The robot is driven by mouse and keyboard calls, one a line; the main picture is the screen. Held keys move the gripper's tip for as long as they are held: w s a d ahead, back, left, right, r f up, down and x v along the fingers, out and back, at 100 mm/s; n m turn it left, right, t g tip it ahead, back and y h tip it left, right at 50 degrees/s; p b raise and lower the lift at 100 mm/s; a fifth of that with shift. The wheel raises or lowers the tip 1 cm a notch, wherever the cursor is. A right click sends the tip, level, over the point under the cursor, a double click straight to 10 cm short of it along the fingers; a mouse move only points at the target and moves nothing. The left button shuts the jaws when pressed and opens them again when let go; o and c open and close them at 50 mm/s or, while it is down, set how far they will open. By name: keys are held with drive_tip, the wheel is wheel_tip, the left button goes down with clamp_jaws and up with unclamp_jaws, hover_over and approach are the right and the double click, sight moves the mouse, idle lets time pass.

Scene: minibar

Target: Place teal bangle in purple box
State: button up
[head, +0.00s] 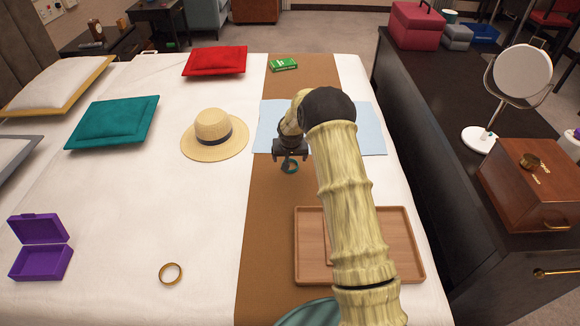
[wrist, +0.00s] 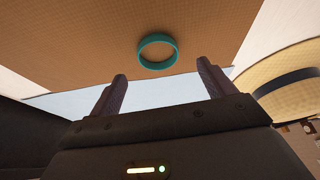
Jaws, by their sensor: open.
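The teal bangle (head: 291,167) lies on the brown runner, just below my gripper in the head view. In the wrist view the teal bangle (wrist: 157,52) lies flat on the runner, ahead of and between the two fingertips, apart from them. My gripper (head: 290,160) is open and empty; its two spread fingers also show in the wrist view (wrist: 163,80). The purple box (head: 41,262) stands on the white bedspread at the far left front, with its lid raised.
A gold bangle (head: 171,273) lies between the box and the runner (head: 265,220). A straw hat (head: 214,136) is left of my gripper. A wooden tray (head: 300,262) lies at the front right, partly behind my arm. A light blue cloth (head: 368,135) lies near my gripper.

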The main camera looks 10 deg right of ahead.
sight(290, 169)
drive_tip(key=b+x, duration=0.1)
drive_tip(key=x, duration=0.4)
drive_tip(key=shift+d, duration=0.1)
idle(0.3)
drive_tip(key=c, duration=1.1)
wheel_tip(290, 169, up, 10)
drive_tip(key=shift+p, duration=0.9)
